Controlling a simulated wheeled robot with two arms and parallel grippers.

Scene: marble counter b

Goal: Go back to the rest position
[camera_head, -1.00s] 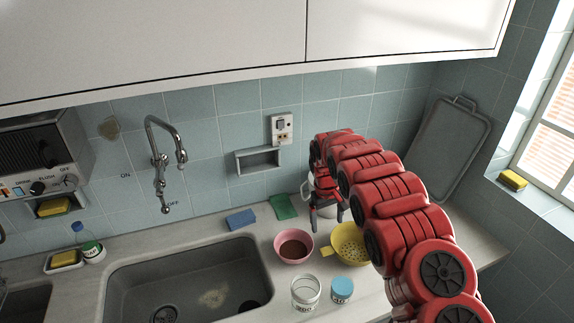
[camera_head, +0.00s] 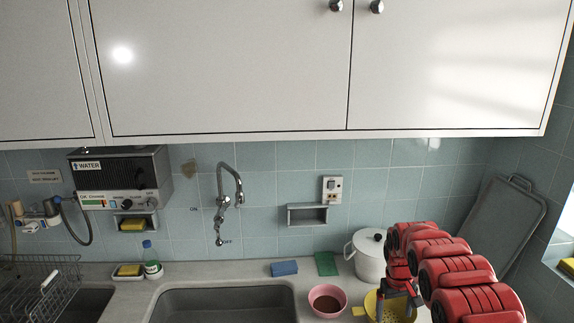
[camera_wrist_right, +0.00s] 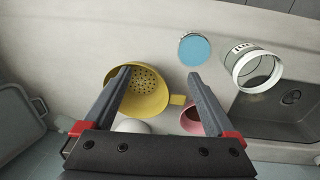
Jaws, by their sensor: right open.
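My right arm is red and comes in from the lower right in the head view. Its gripper (camera_head: 394,304) hangs over the counter by the yellow colander (camera_head: 400,312). In the right wrist view the gripper (camera_wrist_right: 160,82) is open, with nothing between its fingers. There the yellow colander (camera_wrist_right: 146,88) lies beyond the left finger, which covers part of it. The pink bowl (camera_wrist_right: 189,122) is partly hidden behind the right finger. My left gripper is not in view.
A white lidded pot (camera_head: 369,262) stands behind the arm. The pink bowl also shows in the head view (camera_head: 327,300), right of the sink (camera_head: 225,300). The wrist view shows a glass jar (camera_wrist_right: 252,68) and a blue lid (camera_wrist_right: 194,49). White cupboards (camera_head: 230,70) overhang the counter.

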